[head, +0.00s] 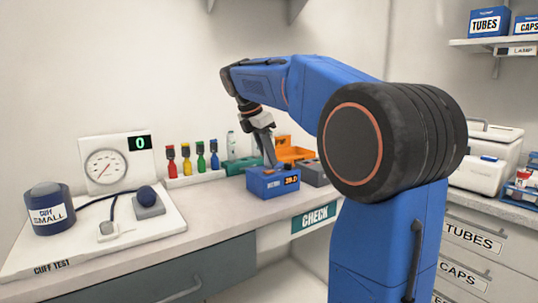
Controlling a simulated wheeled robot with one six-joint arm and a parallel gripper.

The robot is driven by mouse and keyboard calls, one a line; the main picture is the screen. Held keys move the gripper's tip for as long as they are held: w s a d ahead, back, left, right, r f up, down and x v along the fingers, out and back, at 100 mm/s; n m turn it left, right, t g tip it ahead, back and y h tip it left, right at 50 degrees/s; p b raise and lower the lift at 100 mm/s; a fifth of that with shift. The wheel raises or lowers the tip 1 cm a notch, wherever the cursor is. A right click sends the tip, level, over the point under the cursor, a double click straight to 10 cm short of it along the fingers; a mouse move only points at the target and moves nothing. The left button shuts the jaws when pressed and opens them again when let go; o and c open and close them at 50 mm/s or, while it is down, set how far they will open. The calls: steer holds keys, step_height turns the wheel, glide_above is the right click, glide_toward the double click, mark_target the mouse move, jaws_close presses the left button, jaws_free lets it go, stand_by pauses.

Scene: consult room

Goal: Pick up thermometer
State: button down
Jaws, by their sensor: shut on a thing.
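A teal case (240,166) and an orange bin (292,152) stand close around the blue box. Several coloured bottles (186,160) stand in a row to the left. A cuff test board (85,245) fills the left counter. The counter's front strip is clear.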

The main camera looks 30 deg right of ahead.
steer(key=shift+r, duration=7.5)
